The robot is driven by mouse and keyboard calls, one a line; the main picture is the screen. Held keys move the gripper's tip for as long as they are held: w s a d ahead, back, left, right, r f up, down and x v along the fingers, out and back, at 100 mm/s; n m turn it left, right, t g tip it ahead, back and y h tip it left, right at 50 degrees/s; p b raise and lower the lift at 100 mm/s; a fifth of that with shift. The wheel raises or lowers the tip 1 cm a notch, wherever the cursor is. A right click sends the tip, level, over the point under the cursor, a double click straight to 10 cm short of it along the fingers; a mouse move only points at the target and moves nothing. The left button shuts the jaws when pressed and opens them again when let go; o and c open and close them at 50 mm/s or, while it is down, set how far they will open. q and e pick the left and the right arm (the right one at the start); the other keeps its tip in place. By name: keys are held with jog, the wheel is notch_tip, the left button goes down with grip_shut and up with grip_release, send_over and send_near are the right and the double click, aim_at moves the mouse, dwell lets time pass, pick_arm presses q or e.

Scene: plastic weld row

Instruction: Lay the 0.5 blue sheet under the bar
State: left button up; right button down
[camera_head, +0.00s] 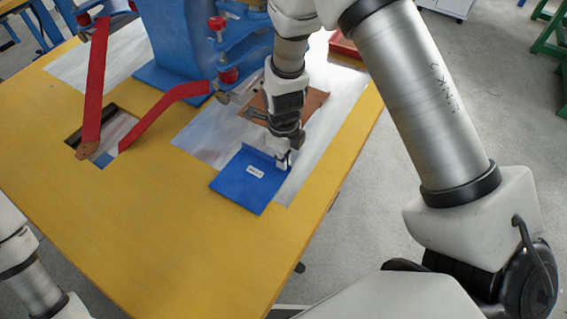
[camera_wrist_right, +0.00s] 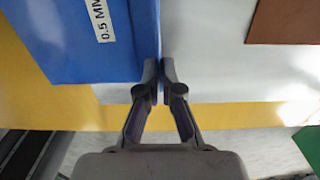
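The blue sheet (camera_head: 236,188) with a white label lies at the front of a silvery plate on the yellow table. In the wrist view the blue sheet (camera_wrist_right: 70,45) is on the left, its label reading 0.5 MM. My right gripper (camera_head: 284,163) is at the sheet's right edge. In the wrist view its fingertips (camera_wrist_right: 160,75) are almost together, with the edge strip of the sheet between them. Only my left forearm shows at lower left; its gripper is out of view. I cannot tell which part of the blue machine (camera_head: 180,40) is the bar.
A brown sheet (camera_head: 312,104) lies behind my right gripper on the silvery plate (camera_head: 335,130). Two red levers (camera_head: 95,85) reach forward from the machine over a cutout in the table. A red tray (camera_head: 345,46) stands at the back right. The yellow table (camera_head: 150,220) is clear at the front.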

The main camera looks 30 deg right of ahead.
jog(key=shift+a+r, duration=0.15)
jog(key=shift+r, duration=0.05)
jog(key=shift+f, duration=0.2)
jog(key=c, duration=1.3)
grip_release()
notch_tip(320, 180, up, 12)
jog(key=shift+r+p, duration=0.15)
jog(key=shift+p, duration=0.45)
